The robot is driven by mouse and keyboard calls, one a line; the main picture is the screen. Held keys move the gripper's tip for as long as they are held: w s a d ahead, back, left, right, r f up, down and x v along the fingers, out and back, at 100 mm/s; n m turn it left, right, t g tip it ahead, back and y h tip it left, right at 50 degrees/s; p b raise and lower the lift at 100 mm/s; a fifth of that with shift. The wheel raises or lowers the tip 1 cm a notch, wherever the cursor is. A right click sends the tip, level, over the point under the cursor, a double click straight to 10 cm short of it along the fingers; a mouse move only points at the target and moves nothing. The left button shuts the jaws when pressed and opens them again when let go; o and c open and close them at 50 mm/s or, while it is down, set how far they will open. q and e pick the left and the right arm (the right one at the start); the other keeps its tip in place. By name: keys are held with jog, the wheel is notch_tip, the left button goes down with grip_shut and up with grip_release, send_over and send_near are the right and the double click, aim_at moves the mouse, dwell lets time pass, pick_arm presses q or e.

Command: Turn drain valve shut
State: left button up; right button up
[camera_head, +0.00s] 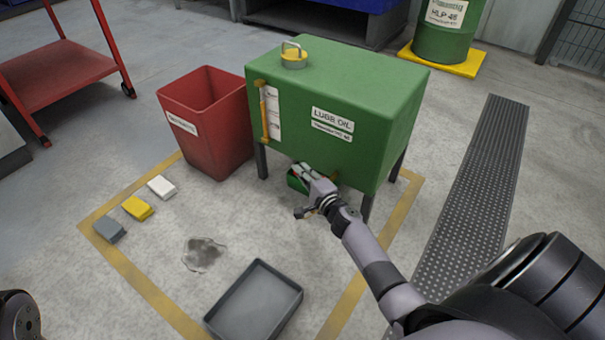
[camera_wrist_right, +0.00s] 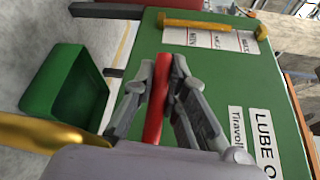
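The green lube oil tank (camera_head: 330,105) stands on dark legs. My right gripper (camera_head: 305,172) is at the lower front edge of the tank. In the right wrist view, a red valve lever (camera_wrist_right: 156,105) lies between the fingertips (camera_wrist_right: 166,72), which press close on both sides of it. A brass part (camera_wrist_right: 40,133), seemingly the drain fitting, shows at the lower left of that view. In the head view the gripper hides most of the valve. My left gripper is out of view; only a dark part of my left arm shows at the bottom left.
A small green container (camera_head: 296,183) sits beneath the tank front. A red bin (camera_head: 205,150) stands left of the tank. A grey tray (camera_head: 255,303), a dark floor stain (camera_head: 203,254) and grey, yellow and white folded cloths or blocks (camera_head: 137,208) lie on the floor.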

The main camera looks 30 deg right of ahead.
grip_shut()
jog(key=shift+f, duration=0.1)
jog(key=shift+w+d+m+h+b, duration=0.15)
jog(key=shift+m+h+b, duration=0.15)
jog(key=shift+h, duration=0.25)
jog(key=shift+w+d+m+h+b, duration=0.1)
jog(key=shift+d+m+h+b, duration=0.1)
jog(key=shift+m+h, duration=0.3)
jog(key=o, duration=0.6)
grip_release()
jog(key=s+a+r, duration=0.1)
jog(key=s+a, duration=0.1)
jog(key=s, duration=1)
jog(key=shift+r, duration=0.2)
